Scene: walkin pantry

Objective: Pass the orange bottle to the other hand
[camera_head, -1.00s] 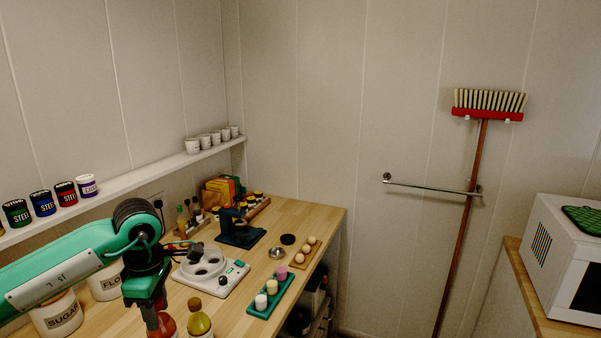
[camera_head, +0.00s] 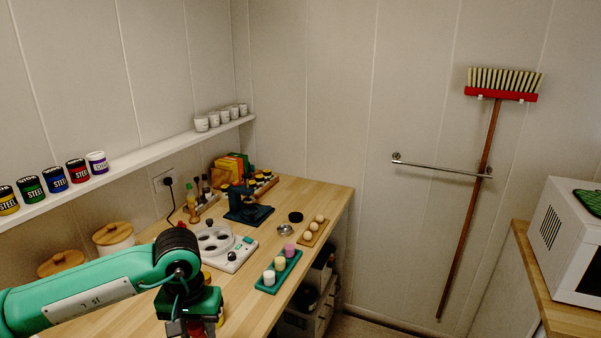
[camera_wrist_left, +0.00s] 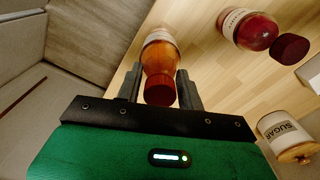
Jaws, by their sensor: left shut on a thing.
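The orange bottle (camera_wrist_left: 160,62), with a dark red cap and a pale label, sits between the fingers of my left gripper (camera_wrist_left: 159,85) in the left wrist view. The gripper is shut on it near the neck and cap. In the head view the left gripper (camera_head: 196,329) is at the bottom edge, and my arm hides most of the bottle there. I cannot tell whether the bottle touches the counter. My right gripper is in neither view.
A red bottle (camera_wrist_left: 255,30) is close beside on the wooden counter (camera_head: 322,196). A sugar canister (camera_wrist_left: 285,133) is near it. A green tray (camera_head: 268,284) with small cups and a white hotplate (camera_head: 232,262) stand further along. Floor space lies right of the counter.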

